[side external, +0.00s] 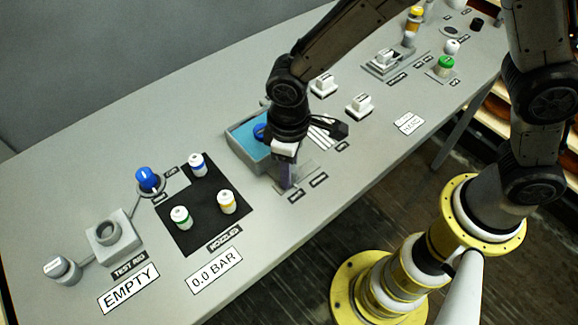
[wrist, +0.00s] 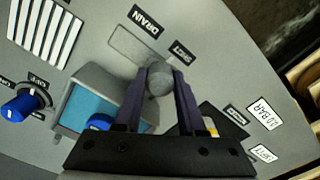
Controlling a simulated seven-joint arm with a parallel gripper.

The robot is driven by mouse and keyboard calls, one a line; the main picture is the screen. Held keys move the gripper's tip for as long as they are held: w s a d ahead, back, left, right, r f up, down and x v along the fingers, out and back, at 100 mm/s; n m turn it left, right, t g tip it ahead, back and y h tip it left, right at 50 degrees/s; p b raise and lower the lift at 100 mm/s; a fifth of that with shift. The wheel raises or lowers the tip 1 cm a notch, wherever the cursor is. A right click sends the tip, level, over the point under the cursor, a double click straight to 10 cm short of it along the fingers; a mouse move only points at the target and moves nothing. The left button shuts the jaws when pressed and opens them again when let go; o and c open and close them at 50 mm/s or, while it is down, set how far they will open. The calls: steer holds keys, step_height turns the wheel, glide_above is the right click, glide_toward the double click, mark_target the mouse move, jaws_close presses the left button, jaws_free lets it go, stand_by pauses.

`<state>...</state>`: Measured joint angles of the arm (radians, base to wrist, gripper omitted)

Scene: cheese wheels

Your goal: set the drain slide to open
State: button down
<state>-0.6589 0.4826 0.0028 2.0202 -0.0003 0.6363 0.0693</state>
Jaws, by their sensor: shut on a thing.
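The drain slide is a grey plate (wrist: 133,44) with a round grey knob (wrist: 160,78). In the wrist view the knob is at the plate's end nearest the SHUT label (wrist: 182,52), away from the DRAIN label (wrist: 146,20). My gripper (wrist: 160,85) is shut on the knob, with one dark finger on each side. In the side view my gripper (side external: 287,182) points down at the slide plate (side external: 306,174), and its fingers hide the knob.
A grey bin with blue inside (side external: 249,136) stands directly beside my gripper, with a blue-topped thing (wrist: 99,122) in it. A black mat (side external: 203,216) with several capped vials (side external: 197,165) lies to the left. A blue knob (side external: 148,179) is beyond it.

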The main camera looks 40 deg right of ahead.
mark_target(305, 169)
stand_by(0.9)
steer(key=shift+d, duration=2.2)
steer(key=c, duration=0.5)
jaws_free()
steer(key=shift+r, duration=0.1)
step_height(305, 169, up, 14)
